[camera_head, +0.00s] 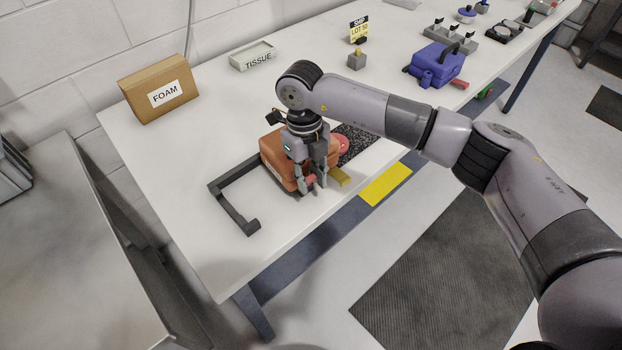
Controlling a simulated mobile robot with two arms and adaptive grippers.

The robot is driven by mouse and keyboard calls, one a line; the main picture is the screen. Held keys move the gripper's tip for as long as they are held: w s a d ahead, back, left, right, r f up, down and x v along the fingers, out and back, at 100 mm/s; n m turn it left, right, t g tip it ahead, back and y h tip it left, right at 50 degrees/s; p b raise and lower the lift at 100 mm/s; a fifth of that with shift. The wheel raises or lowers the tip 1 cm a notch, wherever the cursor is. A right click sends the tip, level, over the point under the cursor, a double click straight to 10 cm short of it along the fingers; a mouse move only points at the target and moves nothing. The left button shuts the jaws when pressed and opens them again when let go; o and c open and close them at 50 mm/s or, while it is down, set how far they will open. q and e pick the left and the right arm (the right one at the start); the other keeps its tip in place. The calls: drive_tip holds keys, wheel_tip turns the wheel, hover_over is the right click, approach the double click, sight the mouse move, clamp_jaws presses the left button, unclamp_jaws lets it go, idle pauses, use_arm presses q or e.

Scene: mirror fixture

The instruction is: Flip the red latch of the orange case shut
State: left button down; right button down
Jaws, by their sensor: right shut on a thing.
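The orange case (270,148) lies on the white table near its front edge, beside a dark bracket-shaped frame. My right gripper (315,182) reaches down at the case's front side and hides part of it. Its fingers are shut on the red latch (310,180), of which only a small red bit shows between the fingertips. The latch's exact angle cannot be told. My left gripper is not in view.
The dark frame (228,186) borders the case on the left. A yellow piece (341,177) and a red round piece (343,145) are close on the right. The foam box (160,88), tissue box (253,56) and blue case (435,64) stand farther off. The table's left front is clear.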

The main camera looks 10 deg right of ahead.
drive_tip(key=c, duration=1.3)
unclamp_jaws()
drive_tip(key=r, duration=0.4)
drive_tip(key=w+r, duration=0.1)
drive_tip(key=r, duration=0.7)
drive_tip(key=shift+w+a, duration=0.15)
drive_tip(key=shift+a, duration=0.2)
